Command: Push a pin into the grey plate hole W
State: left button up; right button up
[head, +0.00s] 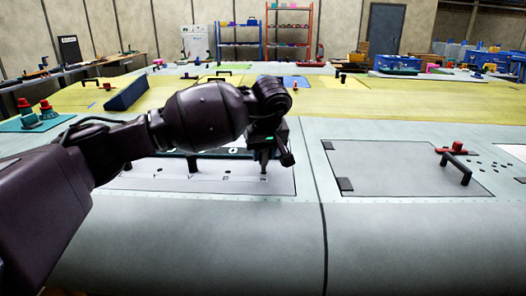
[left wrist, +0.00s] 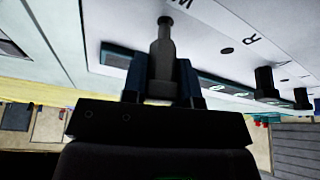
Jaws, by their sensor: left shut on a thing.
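The grey plate (head: 215,182) lies in the wing surface, with a row of small holes and letters. In the left wrist view the plate (left wrist: 215,25) shows the letter W (left wrist: 184,8) near the pin's end and an R beside an empty dark hole (left wrist: 227,50). My left gripper (head: 265,152) is over the plate's right part, shut on a grey pin (left wrist: 162,48). The pin points at the plate, its dark tip beside the W; I cannot tell whether the tip is in the hole. The fingers (left wrist: 163,85) flank the pin. My right gripper is not in view.
Dark posts (left wrist: 264,82) stand along the plate beside the gripper. To the right is a closed panel (head: 395,170) with a black handle (head: 457,168) and a red clamp (head: 452,148). A blue block (head: 126,93) and red-topped items (head: 47,109) are at the left.

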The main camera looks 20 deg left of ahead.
pick_arm(q)
jog(key=shift+f, duration=0.15)
jog(key=shift+f+b, duration=0.35)
jog(key=shift+f, duration=0.8)
jog(key=o, duration=1)
jog(key=shift+p+v, duration=0.5)
jog(key=shift+v, duration=4.9)
